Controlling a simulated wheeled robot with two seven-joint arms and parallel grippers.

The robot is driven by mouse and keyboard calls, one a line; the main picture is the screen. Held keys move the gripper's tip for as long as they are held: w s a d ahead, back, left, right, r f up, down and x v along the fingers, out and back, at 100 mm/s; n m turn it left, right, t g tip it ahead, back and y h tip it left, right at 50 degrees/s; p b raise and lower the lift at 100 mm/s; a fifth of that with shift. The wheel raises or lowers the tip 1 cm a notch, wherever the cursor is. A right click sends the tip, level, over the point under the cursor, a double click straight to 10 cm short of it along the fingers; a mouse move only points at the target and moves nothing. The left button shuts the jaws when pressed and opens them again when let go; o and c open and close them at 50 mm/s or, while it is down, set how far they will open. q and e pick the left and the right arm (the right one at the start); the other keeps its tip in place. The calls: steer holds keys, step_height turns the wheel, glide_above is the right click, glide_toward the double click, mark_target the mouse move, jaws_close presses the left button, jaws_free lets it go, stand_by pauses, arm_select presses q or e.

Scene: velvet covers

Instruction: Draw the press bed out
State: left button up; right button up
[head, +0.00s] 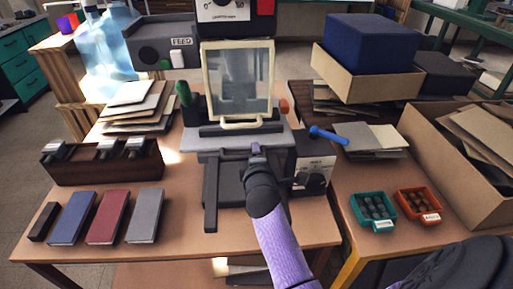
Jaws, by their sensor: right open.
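The press stands at the middle of the table, with a clear framed guard (237,82) upright at its front and a pale handle along the guard's lower edge. Below it, the grey press bed (215,143) lies between the machine's sides, above dark rails (211,195) that reach toward me. My right gripper (255,149) is open, at the bed's front edge, right of centre. My purple right arm comes up from the bottom and hides part of the bed's front and the right rail. I cannot tell whether the fingers touch the bed. My left gripper is out of view.
A control box (312,175) stands right of the bed, with a blue-handled lever (328,135) above it. Blue, red and grey covers (146,216) lie front left, by a dark wooden rack (66,168). Teal (373,211) and orange trays (418,205) sit right.

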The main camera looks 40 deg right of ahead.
steer(key=shift+s+a+r, duration=0.1)
steer(key=shift+a+r, duration=0.1)
jaws_close()
stand_by(1.2)
